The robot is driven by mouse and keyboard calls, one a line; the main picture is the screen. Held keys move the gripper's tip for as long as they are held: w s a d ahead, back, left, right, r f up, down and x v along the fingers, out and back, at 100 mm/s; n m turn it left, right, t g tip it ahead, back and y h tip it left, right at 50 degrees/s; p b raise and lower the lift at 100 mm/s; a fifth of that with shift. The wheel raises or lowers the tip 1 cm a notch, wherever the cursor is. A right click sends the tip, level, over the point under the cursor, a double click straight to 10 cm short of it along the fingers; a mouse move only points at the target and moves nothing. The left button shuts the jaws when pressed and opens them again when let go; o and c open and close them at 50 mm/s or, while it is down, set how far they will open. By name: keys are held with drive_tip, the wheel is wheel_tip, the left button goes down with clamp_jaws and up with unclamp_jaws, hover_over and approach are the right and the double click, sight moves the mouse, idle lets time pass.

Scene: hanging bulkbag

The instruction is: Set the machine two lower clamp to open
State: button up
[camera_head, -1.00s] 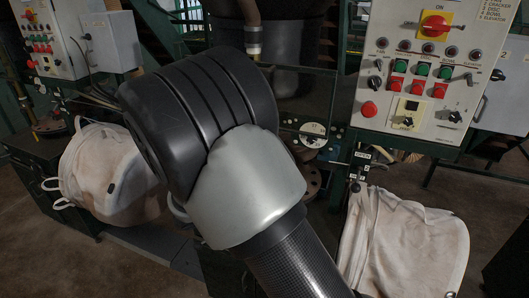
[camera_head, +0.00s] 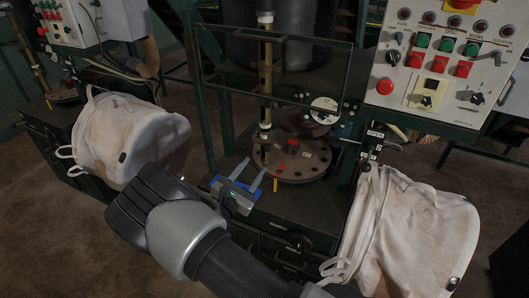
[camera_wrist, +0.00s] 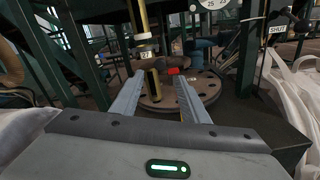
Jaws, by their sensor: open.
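My gripper (camera_head: 252,173) is open and empty in the head view, in front of a round brown bolted flange (camera_head: 310,168). Its two fingers also show in the wrist view (camera_wrist: 160,79), pointing at the flange (camera_wrist: 205,88) with a gap between them. A red-tipped part (camera_head: 291,143) sits on top of the flange; it also shows in the wrist view (camera_wrist: 173,71). A black lever (camera_head: 389,145) with small white labels, one reading like OPEN (camera_head: 376,134), is on the post to the right. A SHUT label (camera_wrist: 278,29) shows in the wrist view. I cannot tell which part is the lower clamp.
A control panel (camera_head: 447,65) with buttons and knobs is at the upper right. White bulk bags hang at the left (camera_head: 130,140) and right (camera_head: 415,240). A yellow-and-black vertical pipe (camera_head: 265,90) stands behind the gripper. Green frame posts surround the flange.

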sight(267, 149)
drive_tip(key=x, duration=0.9)
drive_tip(key=shift+w, duration=0.1)
drive_tip(key=shift+f, duration=0.1)
clamp_jaws()
